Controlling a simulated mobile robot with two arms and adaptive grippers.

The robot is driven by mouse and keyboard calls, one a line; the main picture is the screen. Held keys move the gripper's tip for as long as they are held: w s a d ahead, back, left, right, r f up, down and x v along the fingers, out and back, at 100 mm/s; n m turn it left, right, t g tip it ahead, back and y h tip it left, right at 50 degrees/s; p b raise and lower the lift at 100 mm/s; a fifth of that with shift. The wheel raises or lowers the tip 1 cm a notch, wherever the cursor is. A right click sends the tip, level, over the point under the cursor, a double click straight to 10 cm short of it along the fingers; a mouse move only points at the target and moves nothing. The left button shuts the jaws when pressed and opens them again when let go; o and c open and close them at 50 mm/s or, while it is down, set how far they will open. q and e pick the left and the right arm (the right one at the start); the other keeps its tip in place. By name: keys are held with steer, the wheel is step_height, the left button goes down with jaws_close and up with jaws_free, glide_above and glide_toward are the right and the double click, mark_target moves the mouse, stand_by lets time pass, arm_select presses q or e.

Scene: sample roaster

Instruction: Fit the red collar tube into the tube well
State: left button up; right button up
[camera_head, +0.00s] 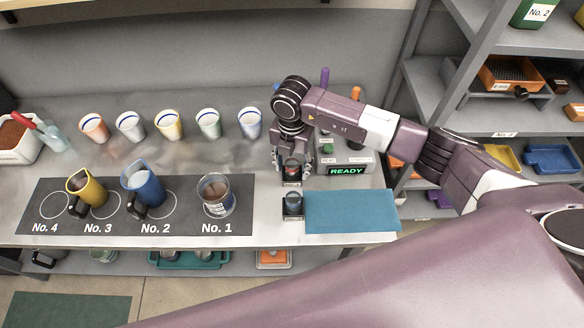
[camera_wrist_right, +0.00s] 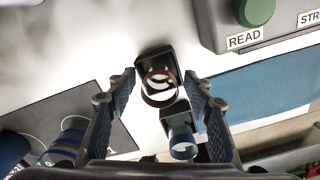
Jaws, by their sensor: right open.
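The red collar tube (camera_wrist_right: 160,97), clear with a dark red ring, stands in or on a small dark block (camera_wrist_right: 153,58) in the wrist view. In the head view the tube (camera_head: 291,164) shows between my right gripper's fingers. I cannot tell how deep it sits. My right gripper (camera_head: 291,173) points down over it, open; in the wrist view the fingers (camera_wrist_right: 163,83) stand apart on both sides of the tube. A second tube with a blue ring (camera_wrist_right: 183,151) stands at a second dark block (camera_head: 293,210), nearer the front edge. My left gripper is not in view.
A grey device with a READY display (camera_head: 347,171) stands to the right, close to the gripper. A blue mat (camera_head: 352,211) lies beside the front block. A dark numbered mat (camera_head: 128,222) with mugs and a glass (camera_head: 215,194) is left. Several cups (camera_head: 168,125) stand behind.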

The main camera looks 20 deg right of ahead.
steer(key=shift+f, duration=0.1)
steer(key=shift+c, duration=0.3)
steer(key=c, duration=1.2)
steer(key=shift+r, duration=0.2)
steer(key=shift+r+b, duration=2.2)
steer(key=shift+r, duration=7.55)
